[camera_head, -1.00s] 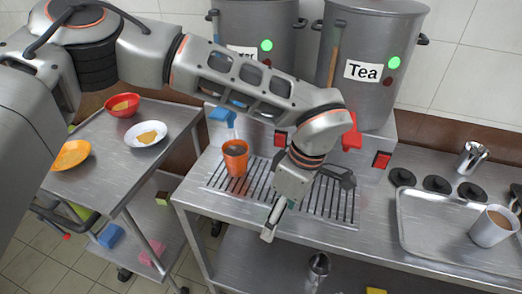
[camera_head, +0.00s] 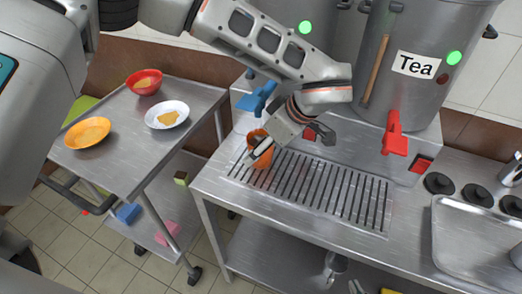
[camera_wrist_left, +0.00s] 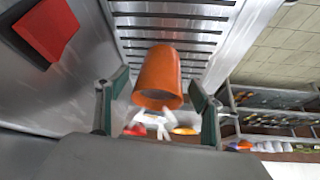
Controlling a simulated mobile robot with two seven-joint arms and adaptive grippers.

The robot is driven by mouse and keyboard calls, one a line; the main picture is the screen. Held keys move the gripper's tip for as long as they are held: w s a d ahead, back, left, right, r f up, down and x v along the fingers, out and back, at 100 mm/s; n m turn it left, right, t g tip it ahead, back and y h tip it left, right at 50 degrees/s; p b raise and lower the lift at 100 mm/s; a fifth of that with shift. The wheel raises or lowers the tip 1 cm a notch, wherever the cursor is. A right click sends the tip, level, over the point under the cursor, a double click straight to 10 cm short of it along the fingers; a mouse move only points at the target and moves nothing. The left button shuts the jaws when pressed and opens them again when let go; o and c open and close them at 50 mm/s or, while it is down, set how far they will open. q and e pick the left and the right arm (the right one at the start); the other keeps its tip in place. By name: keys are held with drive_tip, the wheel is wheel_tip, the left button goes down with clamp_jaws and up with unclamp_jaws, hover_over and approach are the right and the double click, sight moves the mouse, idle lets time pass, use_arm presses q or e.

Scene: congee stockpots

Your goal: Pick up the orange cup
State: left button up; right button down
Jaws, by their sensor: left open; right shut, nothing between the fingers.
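The orange cup (camera_head: 257,161) stands on the slotted drip grate (camera_head: 330,193), partly hidden by my left gripper (camera_head: 268,148), which reaches it from the right. In the left wrist view the cup (camera_wrist_left: 158,78) appears upside down between the two spread fingers of my left gripper (camera_wrist_left: 158,90). A gap shows on each side of the cup. I cannot tell whether a finger touches it. My right gripper cannot be made out in either view.
A blue tap (camera_head: 257,98) is just above the cup, and a red tap (camera_head: 394,135) is on the Tea pot (camera_head: 420,90). A metal tray (camera_head: 440,222) lies at right. A cart with bowls (camera_head: 87,132) stands at left. The grate's right part is clear.

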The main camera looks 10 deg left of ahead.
use_arm(q)
drive_tip(key=shift+x, duration=0.8)
drive_tip(key=c, duration=1.4)
drive_tip(key=shift+r, duration=0.2)
